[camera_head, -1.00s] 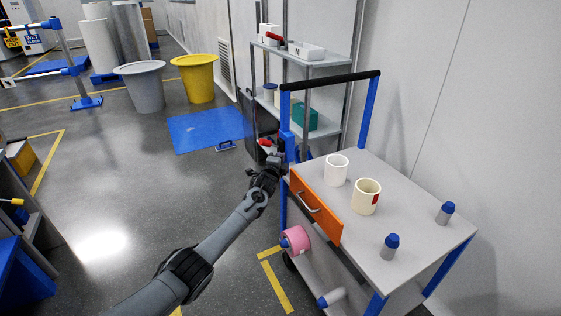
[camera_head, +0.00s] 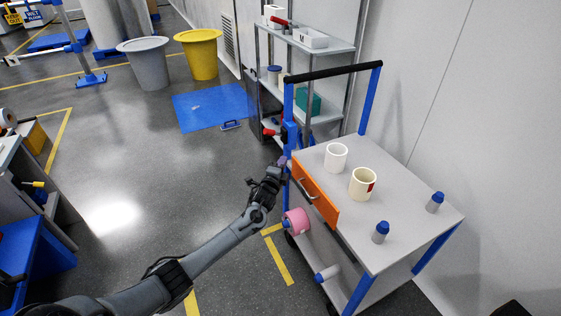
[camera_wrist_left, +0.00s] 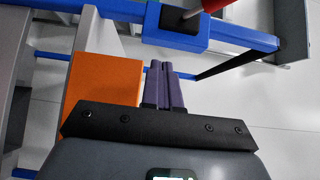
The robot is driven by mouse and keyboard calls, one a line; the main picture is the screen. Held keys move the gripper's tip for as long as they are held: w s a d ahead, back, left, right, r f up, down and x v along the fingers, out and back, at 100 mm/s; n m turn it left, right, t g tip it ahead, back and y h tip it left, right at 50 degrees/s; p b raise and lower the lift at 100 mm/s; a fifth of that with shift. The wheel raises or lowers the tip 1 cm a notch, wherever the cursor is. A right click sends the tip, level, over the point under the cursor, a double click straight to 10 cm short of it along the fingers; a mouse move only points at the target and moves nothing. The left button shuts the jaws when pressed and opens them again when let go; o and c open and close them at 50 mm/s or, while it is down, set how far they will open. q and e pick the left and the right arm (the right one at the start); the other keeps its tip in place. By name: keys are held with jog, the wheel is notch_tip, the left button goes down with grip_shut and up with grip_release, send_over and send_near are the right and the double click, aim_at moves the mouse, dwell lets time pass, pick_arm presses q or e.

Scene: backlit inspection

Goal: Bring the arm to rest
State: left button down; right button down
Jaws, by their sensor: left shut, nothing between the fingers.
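My left gripper (camera_head: 283,161) is shut and empty beside the left side of the cart, near the orange drawer (camera_head: 316,197). In the left wrist view the purple fingers (camera_wrist_left: 164,88) are pressed together with nothing between them. The orange drawer front also shows there (camera_wrist_left: 105,80), to the left of the fingers. In the head view the drawer has a pale handle and stands at the cart's left side. My right gripper is not in view; a dark shape at the bottom right edge is too cropped to identify.
The cart's grey top (camera_head: 400,205) carries a white mug (camera_head: 336,157), a cream mug (camera_head: 362,184) and two blue-capped bottles (camera_head: 380,232). A pink roll (camera_head: 296,221) sits low on the cart. A shelf (camera_head: 322,50) stands behind. Open floor (camera_head: 150,170) lies to the left.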

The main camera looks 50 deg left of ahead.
pick_arm(q)
jog(key=s+d+f+g+h+p, duration=0.2)
jog(key=s+d+f+p, duration=0.55)
jog(key=s, duration=0.35)
jog(key=s+d+n+g+h+p, duration=0.1)
jog(key=s+d+g+h+p, duration=0.3)
jog(key=s+d, duration=0.9)
jog(key=s+d+r+n+g+h+p, duration=0.1)
jog(key=s+d+r+n+p, duration=0.1)
jog(key=s+d+r, duration=0.3)
jog(key=s+d+r+n+g+h+p, duration=0.1)
jog(key=s+d+r+n+h+p, duration=0.2)
jog(key=d, duration=0.4)
jog(key=s+d+r+n+g+y, duration=0.1)
jog(key=s+d+r+n+g, duration=0.25)
jog(key=s+r, duration=0.45)
notch_tip(320, 180, up, 38)
jog(key=p, duration=3.7)
jog(key=shift+w+a+n+g, duration=0.2)
jog(key=shift+a+n+g, duration=0.05)
jog(key=shift+n+g, duration=0.1)
